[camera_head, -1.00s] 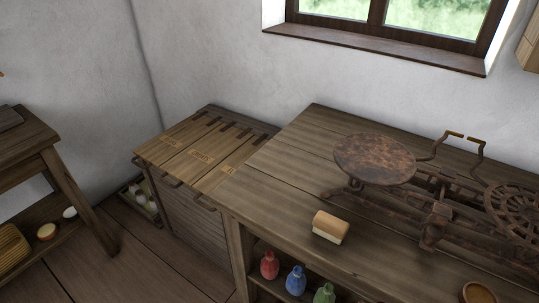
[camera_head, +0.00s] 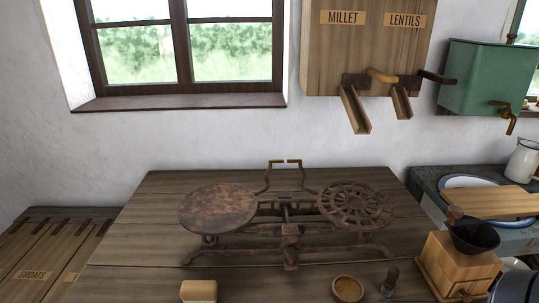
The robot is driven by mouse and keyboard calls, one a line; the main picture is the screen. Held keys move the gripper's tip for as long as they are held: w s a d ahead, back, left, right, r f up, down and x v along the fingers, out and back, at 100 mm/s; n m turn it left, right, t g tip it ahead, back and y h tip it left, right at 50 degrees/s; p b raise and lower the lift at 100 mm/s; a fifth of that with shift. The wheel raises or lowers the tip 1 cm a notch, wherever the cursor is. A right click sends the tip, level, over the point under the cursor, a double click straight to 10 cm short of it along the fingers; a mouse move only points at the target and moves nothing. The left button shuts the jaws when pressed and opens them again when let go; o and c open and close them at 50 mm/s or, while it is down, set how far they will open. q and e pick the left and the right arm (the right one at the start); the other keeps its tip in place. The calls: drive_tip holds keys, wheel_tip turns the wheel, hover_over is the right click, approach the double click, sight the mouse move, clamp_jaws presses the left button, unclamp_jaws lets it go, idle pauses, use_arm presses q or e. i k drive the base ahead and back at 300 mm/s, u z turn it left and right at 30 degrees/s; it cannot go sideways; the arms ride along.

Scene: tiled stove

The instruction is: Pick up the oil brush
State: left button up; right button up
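No gripper of mine shows in the head view. I cannot tell for certain which thing is the oil brush. A block-shaped brush with a wooden back and pale lower part (camera_head: 198,291) lies at the table's front, cut by the bottom edge of the view. A small dark upright object (camera_head: 389,281) stands right of a small wooden bowl (camera_head: 347,289); its kind is unclear. All of them rest on the wooden table (camera_head: 140,230).
A rusty balance scale (camera_head: 290,230) fills the table's middle. A wooden grinder (camera_head: 458,262) stands at the right. Behind it are a plate (camera_head: 472,183), a board (camera_head: 500,205) and a white jug (camera_head: 522,160). Millet and lentil dispensers (camera_head: 367,45) and a green tank (camera_head: 487,78) hang above.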

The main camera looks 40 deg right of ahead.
sight(389, 284)
drive_tip(key=z, duration=2.05)
